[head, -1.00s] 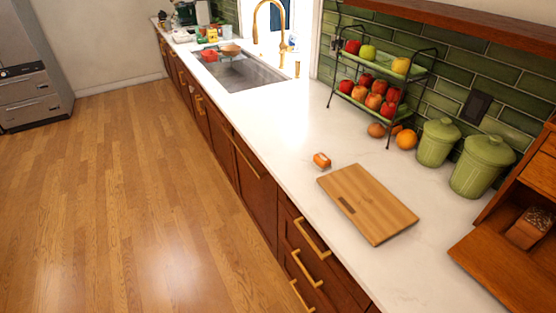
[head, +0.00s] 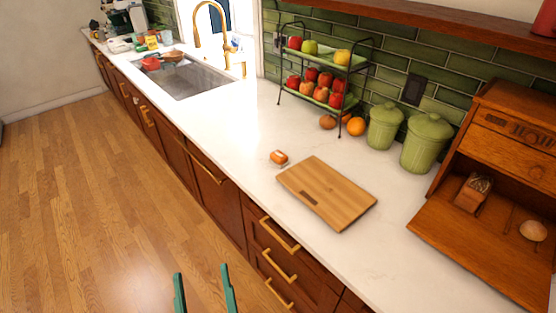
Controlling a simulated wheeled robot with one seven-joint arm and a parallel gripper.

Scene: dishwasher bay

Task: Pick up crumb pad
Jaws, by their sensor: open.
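A small orange block with a pale band (head: 279,157) lies on the white counter, just beyond the far left corner of the wooden cutting board. It may be the crumb pad; it is too small to tell for sure. My gripper (head: 202,270) shows at the bottom edge as two teal fingers. They are apart with nothing between them, over the floor in front of the drawers, well short of the block. The rest of my gripper is out of frame.
The cutting board (head: 327,193) lies near the counter's front edge. A tiered fruit rack (head: 279,95), green canisters (head: 426,143) and an open wooden bread box (head: 470,235) stand behind and right. The counter (head: 235,125) toward the sink (head: 185,80) is clear.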

